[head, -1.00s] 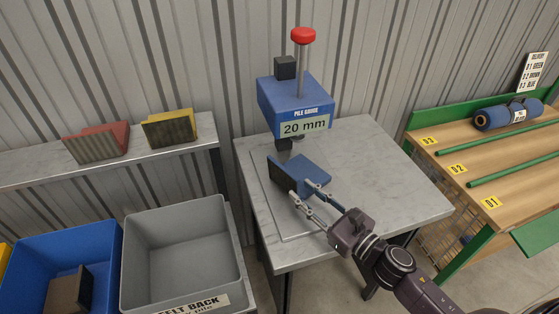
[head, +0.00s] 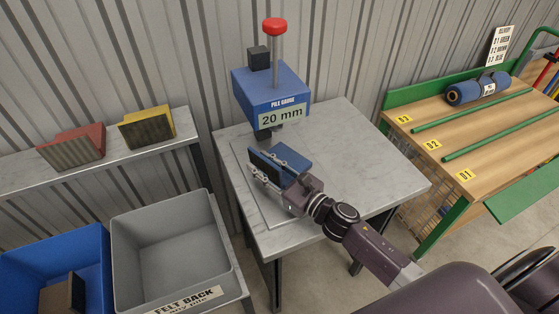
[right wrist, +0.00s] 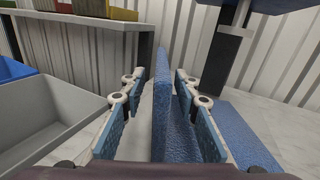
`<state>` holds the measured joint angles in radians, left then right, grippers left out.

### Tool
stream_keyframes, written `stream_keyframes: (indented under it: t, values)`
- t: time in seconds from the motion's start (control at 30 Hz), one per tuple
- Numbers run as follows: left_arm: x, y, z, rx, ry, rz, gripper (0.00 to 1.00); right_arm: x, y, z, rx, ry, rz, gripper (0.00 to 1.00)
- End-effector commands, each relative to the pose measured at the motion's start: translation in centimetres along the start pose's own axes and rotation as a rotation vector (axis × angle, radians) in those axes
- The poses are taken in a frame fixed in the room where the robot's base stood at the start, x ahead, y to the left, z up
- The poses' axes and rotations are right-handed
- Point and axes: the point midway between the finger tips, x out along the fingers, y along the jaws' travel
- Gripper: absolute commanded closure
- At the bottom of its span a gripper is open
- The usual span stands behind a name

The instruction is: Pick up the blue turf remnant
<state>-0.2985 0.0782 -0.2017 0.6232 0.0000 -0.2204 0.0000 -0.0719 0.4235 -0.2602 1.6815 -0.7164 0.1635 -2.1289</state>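The blue turf remnant (head: 292,155) lies on the grey table below the pile gauge (head: 270,95), which reads 20 mm. It has a flat blue part and an upright part with a dark outer face. My right gripper (head: 268,164) is at the upright part, one finger on each side. In the right wrist view, the upright part of the remnant (right wrist: 163,100) stands between the two open fingers (right wrist: 160,105), with a visible gap on both sides. My left gripper is not in view.
A grey bin (head: 170,230) and a blue bin (head: 90,250) stand at the left. Red (head: 75,145) and yellow (head: 148,127) pieces sit on a shelf (head: 110,155). A wooden rack (head: 480,130) with a blue roll (head: 478,88) is at the right. The table's right side (head: 370,160) is clear.

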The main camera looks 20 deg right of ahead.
Motion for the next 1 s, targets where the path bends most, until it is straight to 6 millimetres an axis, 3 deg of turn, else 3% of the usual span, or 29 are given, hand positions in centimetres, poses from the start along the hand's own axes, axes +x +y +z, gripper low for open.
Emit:
stream_keyframes:
  t: [0.2,0.47,1.0]
  values:
    - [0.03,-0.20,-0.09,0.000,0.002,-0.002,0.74,0.03,0.01,-0.08,0.000,0.001,0.000,0.72]
    - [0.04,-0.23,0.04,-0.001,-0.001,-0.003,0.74,0.00,0.00,-0.07,0.000,0.001,0.000,1.00]
    - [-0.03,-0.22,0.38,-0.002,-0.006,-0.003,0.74,0.01,-0.10,0.69,-0.005,0.000,0.001,1.00]
